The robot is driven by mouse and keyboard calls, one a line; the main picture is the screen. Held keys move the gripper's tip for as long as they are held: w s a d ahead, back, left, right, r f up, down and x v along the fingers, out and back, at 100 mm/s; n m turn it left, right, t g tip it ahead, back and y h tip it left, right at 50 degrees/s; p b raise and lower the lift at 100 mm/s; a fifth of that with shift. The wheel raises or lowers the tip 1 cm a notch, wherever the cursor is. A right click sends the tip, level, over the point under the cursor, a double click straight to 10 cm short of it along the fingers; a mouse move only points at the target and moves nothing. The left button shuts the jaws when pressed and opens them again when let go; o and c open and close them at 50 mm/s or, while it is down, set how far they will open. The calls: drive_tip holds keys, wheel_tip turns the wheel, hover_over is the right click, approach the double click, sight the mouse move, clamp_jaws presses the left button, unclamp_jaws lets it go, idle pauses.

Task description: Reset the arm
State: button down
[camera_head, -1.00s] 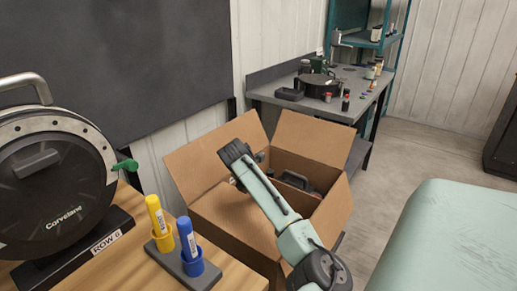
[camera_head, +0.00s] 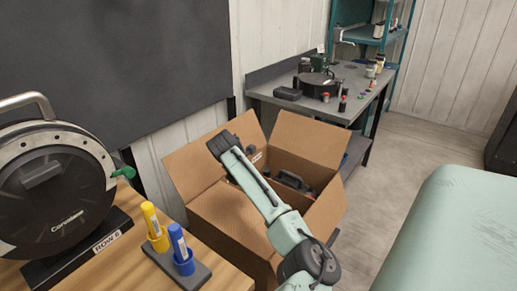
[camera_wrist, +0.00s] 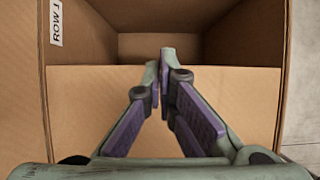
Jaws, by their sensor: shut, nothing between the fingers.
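My green arm (camera_head: 256,190) reaches over the open cardboard box (camera_head: 313,140) in the head view. Its dark end hides part of the box. My fingertips cannot be made out in the head view. In the wrist view my gripper (camera_wrist: 165,62) is shut and empty, its purple-padded fingers meeting at the tips. It hangs above the cardboard box (camera_wrist: 240,105), with the box opening beyond the tips. A white label with "ROW" lettering (camera_wrist: 56,24) is on the cardboard at the left.
A black seed meter (camera_head: 52,195) stands on the wooden table (camera_head: 105,265) at the left, beside a yellow marker (camera_head: 152,220) and a blue marker (camera_head: 179,245) in a holder. A grey workbench (camera_head: 350,105) with several items stands behind the box. Grey floor (camera_head: 400,160) shows at the right.

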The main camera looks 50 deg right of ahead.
drive_tip(key=d+r+b, duration=0.2)
drive_tip(key=d+r, duration=0.2)
drive_tip(key=r, duration=0.4)
drive_tip(key=shift+w+d+r, duration=0.15)
drive_tip(key=shift+w+r, duration=0.05)
drive_tip(key=shift+r, duration=0.1)
